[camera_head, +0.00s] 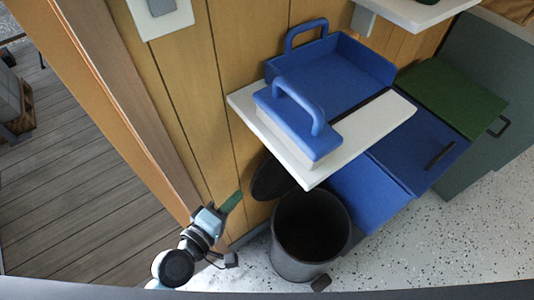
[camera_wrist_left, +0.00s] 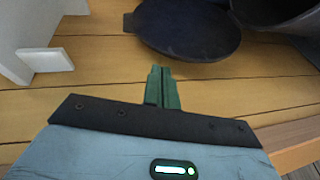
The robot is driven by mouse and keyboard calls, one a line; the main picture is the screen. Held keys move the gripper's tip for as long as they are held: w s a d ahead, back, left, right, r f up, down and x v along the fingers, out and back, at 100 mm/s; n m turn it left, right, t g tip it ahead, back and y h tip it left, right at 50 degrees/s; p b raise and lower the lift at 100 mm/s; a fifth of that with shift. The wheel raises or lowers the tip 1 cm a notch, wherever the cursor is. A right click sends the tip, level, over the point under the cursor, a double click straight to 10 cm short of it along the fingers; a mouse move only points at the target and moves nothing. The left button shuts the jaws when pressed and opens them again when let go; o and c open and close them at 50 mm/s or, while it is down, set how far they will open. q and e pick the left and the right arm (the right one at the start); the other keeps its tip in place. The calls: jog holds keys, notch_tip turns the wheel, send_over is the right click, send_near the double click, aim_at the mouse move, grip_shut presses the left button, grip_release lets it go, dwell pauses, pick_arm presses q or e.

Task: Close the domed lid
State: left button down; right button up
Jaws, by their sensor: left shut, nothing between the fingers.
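A dark round bin (camera_head: 310,238) stands on the speckled floor by the wooden wall, with its mouth open. Its dark domed lid (camera_head: 271,180) stands raised behind the mouth, close to the wall, and is partly hidden by the white shelf. My left gripper (camera_head: 236,198) has green fingers and is shut and empty, to the left of the lid and bin. In the left wrist view the shut fingers (camera_wrist_left: 161,70) point toward the lid (camera_wrist_left: 188,28), with a gap between. Part of the bin (camera_wrist_left: 275,10) shows at the top right. My right gripper is not in view.
A white shelf (camera_head: 381,122) juts out above the bin, bearing a blue open tray (camera_head: 330,72) and a blue-handled block (camera_head: 298,122). Blue and green boxes (camera_head: 450,98) stand to the right. A door frame (camera_head: 120,90) is at left. Floor in front is clear.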

pick_arm(q)
jog(key=n+t+h+b, duration=0.1)
jog(key=n+b, duration=0.1)
send_near(268, 156)
notch_tip(268, 156, up, 2)
jog(key=shift+h, duration=0.4)
jog(key=x, duration=0.6)
jog(key=r+x, duration=0.1)
jog(key=x, duration=0.3)
jog(key=shift+w+a, duration=0.15)
jog(key=shift+a, duration=0.1)
jog(key=shift+f, duration=0.1)
